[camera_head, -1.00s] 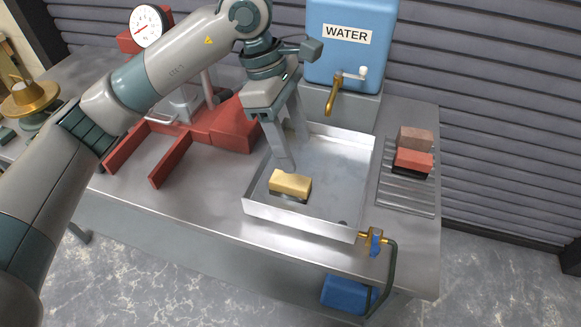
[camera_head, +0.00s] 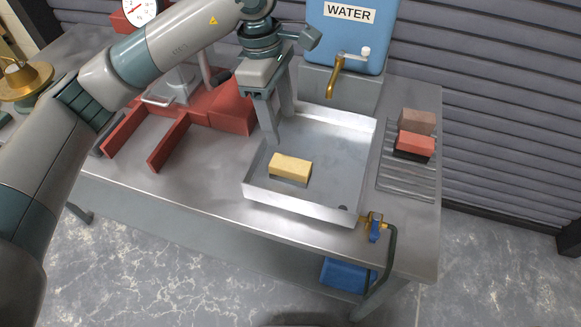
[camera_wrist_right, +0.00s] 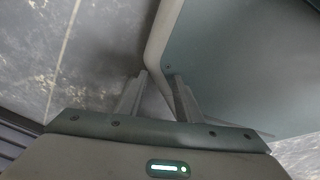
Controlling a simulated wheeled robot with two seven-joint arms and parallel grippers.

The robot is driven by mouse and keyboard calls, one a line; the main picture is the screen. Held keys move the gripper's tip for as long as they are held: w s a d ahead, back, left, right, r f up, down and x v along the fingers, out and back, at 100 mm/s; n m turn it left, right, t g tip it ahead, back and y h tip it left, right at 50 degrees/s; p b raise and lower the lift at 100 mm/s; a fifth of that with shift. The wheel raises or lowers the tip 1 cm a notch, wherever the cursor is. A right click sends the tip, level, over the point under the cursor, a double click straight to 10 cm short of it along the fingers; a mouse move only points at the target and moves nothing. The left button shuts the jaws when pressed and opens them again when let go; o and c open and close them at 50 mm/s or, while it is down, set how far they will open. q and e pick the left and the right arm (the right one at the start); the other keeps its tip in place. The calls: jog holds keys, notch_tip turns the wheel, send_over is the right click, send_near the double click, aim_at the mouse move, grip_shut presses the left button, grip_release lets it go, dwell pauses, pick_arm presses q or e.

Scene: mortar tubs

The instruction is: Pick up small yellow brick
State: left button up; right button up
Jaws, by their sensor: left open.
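The small yellow brick (camera_head: 290,166) lies in the shallow metal tray (camera_head: 315,208), near its front left corner, with a dark strip showing under its front side. My left gripper (camera_head: 281,131) is open and empty, pointing down over the tray's left part, just behind the brick and apart from it. My right gripper (camera_wrist_right: 160,82) shows in the right wrist view with its two fingers apart. A pale edge runs beyond the gap, and I see no brick there.
A blue water tank (camera_head: 350,35) with a brass tap (camera_head: 334,78) stands behind the tray. Reddish bricks (camera_head: 415,143) sit on a ribbed rack (camera_head: 408,182) at right. A red scale frame (camera_head: 215,112) stands left. A brass valve (camera_head: 373,219) sticks out at the tray's front right.

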pick_arm(q)
notch_tip(320, 180, down, 2)
jog(key=p, duration=0.3)
send_over(290, 164)
jog(key=f, duration=0.6)
jog(key=shift+w+a+f, duration=0.25)
jog(key=shift+a+f, duration=0.05)
jog(key=shift+a, duration=0.1)
jog(key=shift+d+f, duration=0.1)
jog(key=shift+f, duration=0.3)
pick_arm(e)
jog(key=shift+g, duration=0.6)
jog(key=shift+s+d+r, duration=0.3)
jog(key=shift+s+r, duration=0.15)
jog(key=shift+s, duration=0.35)
jog(key=shift+s+d+r, duration=0.25)
jog(key=shift+s+r, duration=0.25)
jog(key=shift+s, duration=0.3)
jog(key=shift+s+d+r, duration=0.3)
jog(key=shift+s+r, duration=0.15)
jog(key=shift+s, duration=0.35)
